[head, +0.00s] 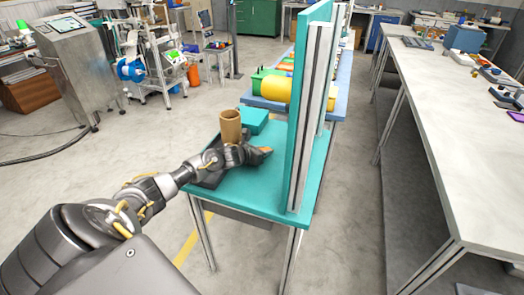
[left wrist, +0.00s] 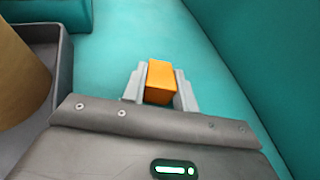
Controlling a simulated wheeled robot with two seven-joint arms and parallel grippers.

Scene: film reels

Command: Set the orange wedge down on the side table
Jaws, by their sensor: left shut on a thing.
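The orange wedge (left wrist: 160,82) is a small orange block between the fingers of my left gripper (left wrist: 160,92) in the left wrist view. The gripper is shut on it. In the head view the left gripper (head: 263,152) is low over the teal side table (head: 245,188), with a bit of orange at its tip. The teal top (left wrist: 120,40) lies below the wedge in the left wrist view. I cannot tell whether the wedge touches it. My right gripper is not in view.
A brown cylinder (head: 230,128) stands in a dark tray (head: 210,179) left of the gripper. A teal box (head: 255,119) sits behind. A tall teal panel (head: 300,125) rises at the table's right side. The tabletop in front of the gripper is clear.

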